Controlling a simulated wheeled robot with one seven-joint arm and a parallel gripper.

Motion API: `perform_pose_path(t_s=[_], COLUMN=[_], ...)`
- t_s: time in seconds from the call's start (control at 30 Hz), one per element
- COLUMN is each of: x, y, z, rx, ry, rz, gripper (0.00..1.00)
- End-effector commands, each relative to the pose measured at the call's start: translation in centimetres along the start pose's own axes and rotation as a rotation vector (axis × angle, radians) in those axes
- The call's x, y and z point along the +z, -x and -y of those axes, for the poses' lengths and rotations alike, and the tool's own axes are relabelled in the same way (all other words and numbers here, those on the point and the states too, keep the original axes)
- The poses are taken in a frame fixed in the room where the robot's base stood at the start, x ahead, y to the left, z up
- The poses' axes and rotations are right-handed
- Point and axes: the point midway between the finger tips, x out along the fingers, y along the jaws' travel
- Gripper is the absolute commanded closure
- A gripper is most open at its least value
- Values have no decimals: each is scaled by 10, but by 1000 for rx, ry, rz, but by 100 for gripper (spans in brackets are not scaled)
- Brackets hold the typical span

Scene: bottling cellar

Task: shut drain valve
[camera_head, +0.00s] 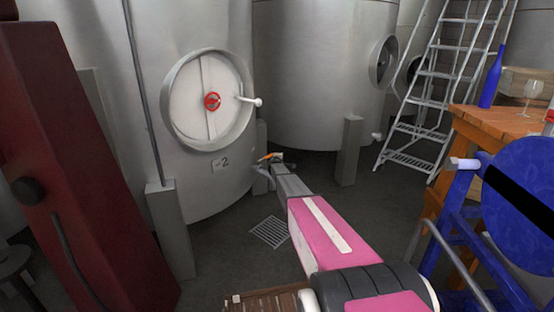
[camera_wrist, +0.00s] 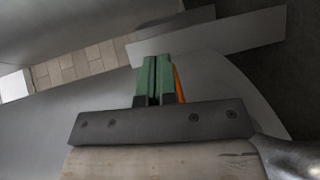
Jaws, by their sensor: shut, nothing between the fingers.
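The drain valve sits low on the front of the tank marked 2 (camera_head: 200,185). Its orange lever (camera_head: 267,156) shows at the far end of my arm in the head view, above a grey spout (camera_head: 263,173). In the wrist view the orange lever (camera_wrist: 180,84) shows as a thin strip close along the right side of my gripper (camera_wrist: 155,62). The green fingers are shut against each other with nothing between them. Most of the lever is hidden behind the right finger, and I cannot tell whether they touch. My arm hides part of the valve in the head view.
A floor grate (camera_head: 270,231) lies below. A dark red machine (camera_head: 75,160) stands at left. A wooden table (camera_head: 495,124) with a blue bottle (camera_head: 491,80) and a ladder (camera_head: 430,90) are at right.

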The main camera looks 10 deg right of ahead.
Motion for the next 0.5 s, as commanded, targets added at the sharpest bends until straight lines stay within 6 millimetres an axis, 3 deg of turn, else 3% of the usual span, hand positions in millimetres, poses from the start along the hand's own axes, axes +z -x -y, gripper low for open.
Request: perform_pose_path(t_s=[0.3,0.5], x=[49,67], y=[33,42], z=[-5,-7], rx=[0,0], ry=[0,0], rz=[2,2], gripper=[100,100])
